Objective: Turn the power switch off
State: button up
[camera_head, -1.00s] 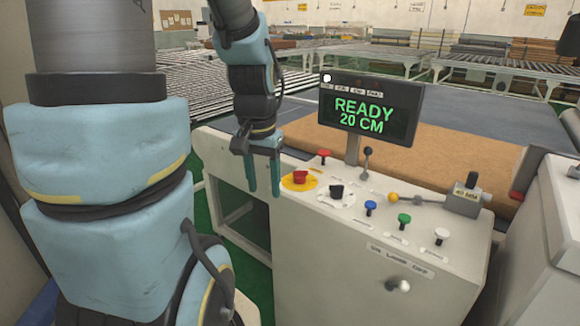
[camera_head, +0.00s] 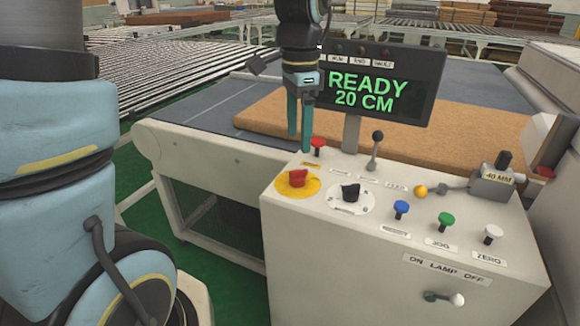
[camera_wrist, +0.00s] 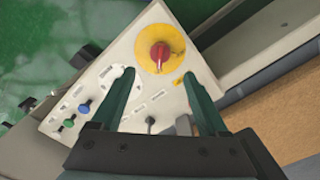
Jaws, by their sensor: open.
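A red rotary knob (camera_head: 297,177) on a yellow round plate (camera_head: 284,190) sits at the left end of the white console top. In the wrist view, the red knob (camera_wrist: 160,52) on its yellow plate (camera_wrist: 174,40) lies just beyond the fingertips, roughly centred between them. My gripper (camera_head: 299,142) points down with teal fingers, above the console's far left part. In the wrist view my gripper (camera_wrist: 158,76) is open and empty, with its fingers apart. I see no contact with the knob. The knob's label is too small to read.
A black knob (camera_head: 350,191), red button (camera_head: 318,143), black lever (camera_head: 375,150) and coloured push buttons share the console top. An ON LAMP OFF toggle (camera_head: 444,297) is on the front.

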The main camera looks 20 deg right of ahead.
aim_at(298, 171)
notch_tip(298, 171, down, 10)
jog(key=shift+r+p, duration=0.15)
jog(key=shift+p, duration=0.45)
grip_shut()
dwell(0.4)
